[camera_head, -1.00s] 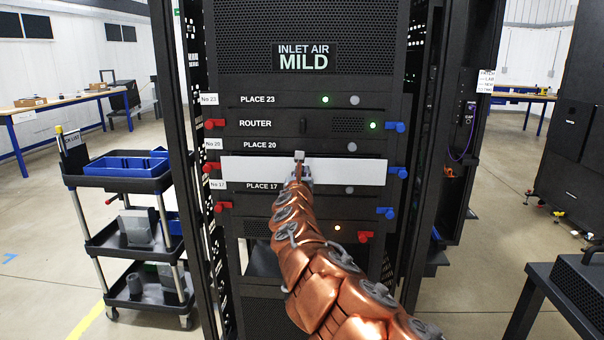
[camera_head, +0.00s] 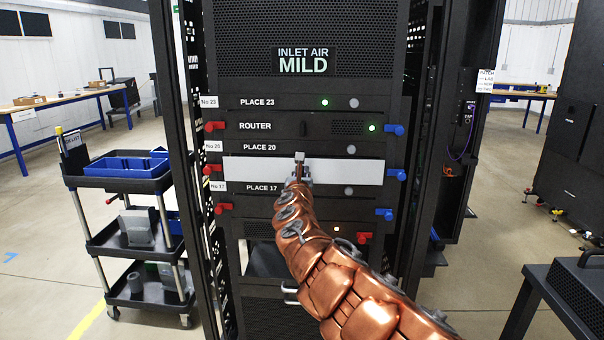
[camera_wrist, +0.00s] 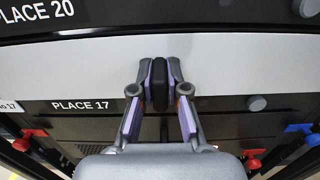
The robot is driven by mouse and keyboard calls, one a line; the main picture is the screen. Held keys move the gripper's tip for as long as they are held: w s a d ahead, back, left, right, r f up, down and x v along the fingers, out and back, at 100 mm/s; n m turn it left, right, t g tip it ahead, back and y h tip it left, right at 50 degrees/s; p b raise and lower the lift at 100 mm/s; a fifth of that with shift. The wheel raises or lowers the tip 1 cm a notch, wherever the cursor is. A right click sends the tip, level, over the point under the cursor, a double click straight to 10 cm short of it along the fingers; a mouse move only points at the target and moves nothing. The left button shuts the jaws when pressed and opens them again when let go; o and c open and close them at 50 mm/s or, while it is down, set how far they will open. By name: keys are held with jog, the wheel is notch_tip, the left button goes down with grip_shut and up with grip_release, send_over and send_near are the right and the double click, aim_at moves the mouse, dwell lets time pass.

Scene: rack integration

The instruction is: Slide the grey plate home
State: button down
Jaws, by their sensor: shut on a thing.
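The grey plate (camera_head: 345,171) is a long pale panel across the rack front, between the PLACE 20 and PLACE 17 panels. In the head view it looks level and reaches nearly from the red latches to the blue latches. My gripper (camera_head: 299,172) is in front of its middle. In the wrist view the plate (camera_wrist: 230,62) fills the upper band, and my gripper (camera_wrist: 160,84) is shut on the dark upright handle (camera_wrist: 160,86) at the plate's middle. How far the plate stands out from the rack is hard to tell.
Red latches (camera_head: 212,169) line the left rack post and blue latches (camera_head: 397,175) the right. The ROUTER panel (camera_head: 300,126) sits above. A cart with a blue tray (camera_head: 125,166) stands at left. A dark bench (camera_head: 570,290) is at lower right.

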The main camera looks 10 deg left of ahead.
jog(key=shift+w+d+p, duration=0.1)
jog(key=shift+w+p, duration=0.4)
jog(key=shift+w, duration=0.1)
jog(key=c, duration=1.1)
grip_release()
jog(key=shift+s, duration=0.1)
jog(key=shift+s+a, duration=0.25)
jog(key=shift+s, duration=0.1)
jog(key=shift+s+f, duration=0.1)
jog(key=shift+s, duration=0.35)
jog(key=shift+s+d, duration=0.3)
jog(key=shift+s, duration=0.35)
jog(key=s, duration=0.8)
jog(key=shift+s+d+f, duration=0.15)
jog(key=shift+s+d, duration=0.05)
jog(key=shift+s, duration=0.2)
